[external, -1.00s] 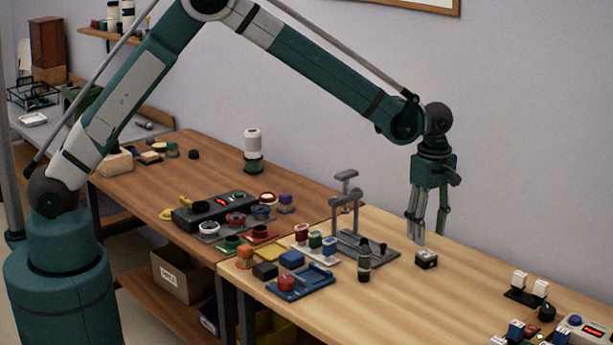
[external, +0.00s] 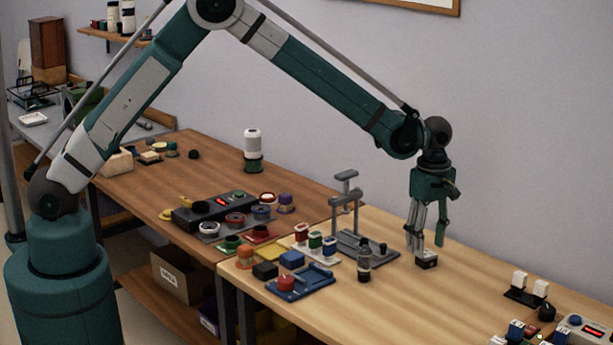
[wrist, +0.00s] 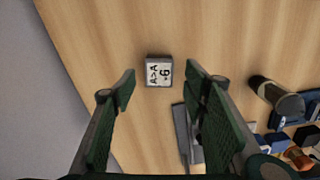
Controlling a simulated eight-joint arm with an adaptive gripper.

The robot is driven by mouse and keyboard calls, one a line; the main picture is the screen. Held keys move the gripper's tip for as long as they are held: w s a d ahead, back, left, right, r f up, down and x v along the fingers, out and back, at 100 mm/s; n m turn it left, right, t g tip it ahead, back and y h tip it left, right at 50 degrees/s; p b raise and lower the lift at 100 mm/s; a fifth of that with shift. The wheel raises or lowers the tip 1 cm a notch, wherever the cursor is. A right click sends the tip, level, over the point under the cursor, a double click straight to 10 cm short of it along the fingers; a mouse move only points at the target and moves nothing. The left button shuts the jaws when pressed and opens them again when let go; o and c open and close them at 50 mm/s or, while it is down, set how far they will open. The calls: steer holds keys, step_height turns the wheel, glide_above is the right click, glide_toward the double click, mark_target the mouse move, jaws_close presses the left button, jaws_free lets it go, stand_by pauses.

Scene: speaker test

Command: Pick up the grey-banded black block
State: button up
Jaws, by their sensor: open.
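A small black block (external: 427,262) with a white label on top lies on the light wooden bench. In the wrist view the labelled block (wrist: 158,71) shows black printed characters and lies ahead between the finger lines; I cannot make out a grey band on it. A black upright cylinder with a greyish band (external: 364,262) stands to its left; in the wrist view this cylinder (wrist: 277,97) is at the right. My gripper (external: 426,244) is open and empty, pointing down just above the labelled block. Its fingers (wrist: 161,84) are well apart, and part of the block is hidden behind them in the external view.
A grey stand (external: 350,215) rises close to the left of my gripper. White switches (external: 528,285) and a grey box with a red display (external: 590,330) sit at the right.

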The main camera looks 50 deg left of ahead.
mark_target(427, 253)
steer(key=shift+f+b, duration=0.35)
steer(key=shift+f, duration=1.75)
steer(key=shift+c, duration=0.5)
steer(key=c, duration=0.9)
